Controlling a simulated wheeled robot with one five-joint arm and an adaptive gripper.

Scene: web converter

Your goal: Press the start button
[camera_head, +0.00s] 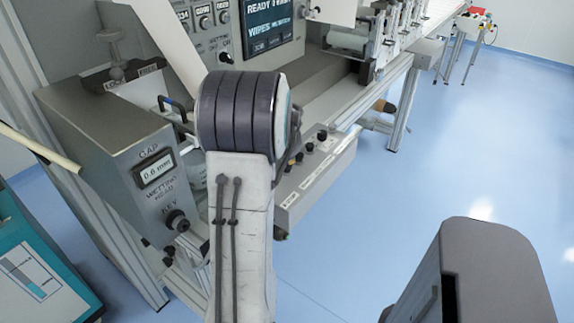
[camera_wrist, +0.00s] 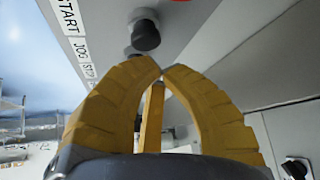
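A grey control box (camera_head: 325,175) sits below the machine front, right of my arm in the head view, with several small dark buttons (camera_head: 322,135) on its top. In the wrist view, a white START label (camera_wrist: 68,15) is at the top left, with JOG and STOP labels below it. A black round button (camera_wrist: 145,36) stands out from the grey panel just beyond my fingertips. I cannot tell for sure which label belongs to it. My gripper (camera_wrist: 161,70) has yellow fingers with their tips together, nothing held. The tips look close to the button; contact is not clear. My arm hides much of the gripper in the head view.
A grey gap-display box (camera_head: 155,172) with a key switch stands left of my arm. A screen (camera_head: 272,25) is behind it. A teal cabinet (camera_head: 40,265) is at the lower left. The blue floor (camera_head: 480,130) on the right is clear.

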